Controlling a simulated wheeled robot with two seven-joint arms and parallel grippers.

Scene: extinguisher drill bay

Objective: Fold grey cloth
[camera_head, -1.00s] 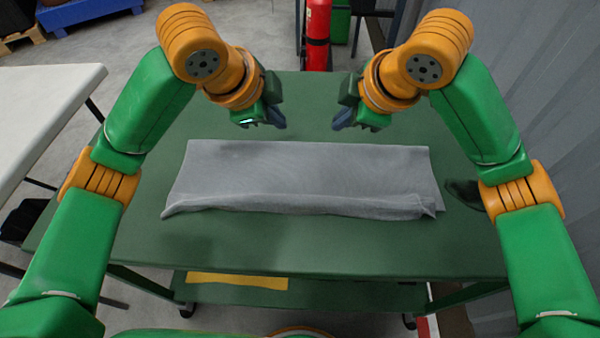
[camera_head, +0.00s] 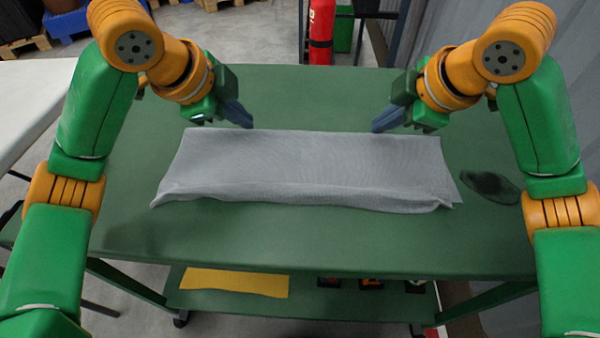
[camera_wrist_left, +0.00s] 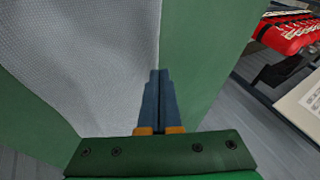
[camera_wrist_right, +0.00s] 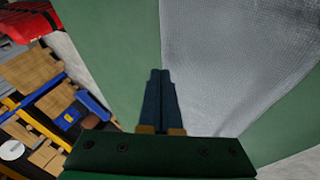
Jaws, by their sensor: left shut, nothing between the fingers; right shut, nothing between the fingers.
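The grey cloth (camera_head: 305,170) lies on the green table as a wide strip, with a rolled or folded-looking edge along its near side. It also shows in the left wrist view (camera_wrist_left: 90,60) and the right wrist view (camera_wrist_right: 230,60). My left gripper (camera_head: 248,125) is shut and empty, just above the cloth's far edge, left of its middle. My right gripper (camera_head: 377,128) is shut and empty, near the same far edge on the right. Each wrist view shows its fingers together beside a cloth edge. I cannot tell whether either touches the cloth.
The green table (camera_head: 300,240) is bare in front of the cloth. A dark oval patch (camera_head: 490,186) lies right of the cloth. A yellow cloth (camera_head: 235,282) lies on the lower shelf. A red extinguisher (camera_head: 321,32) stands behind the table, and a white table (camera_head: 30,105) stands at left.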

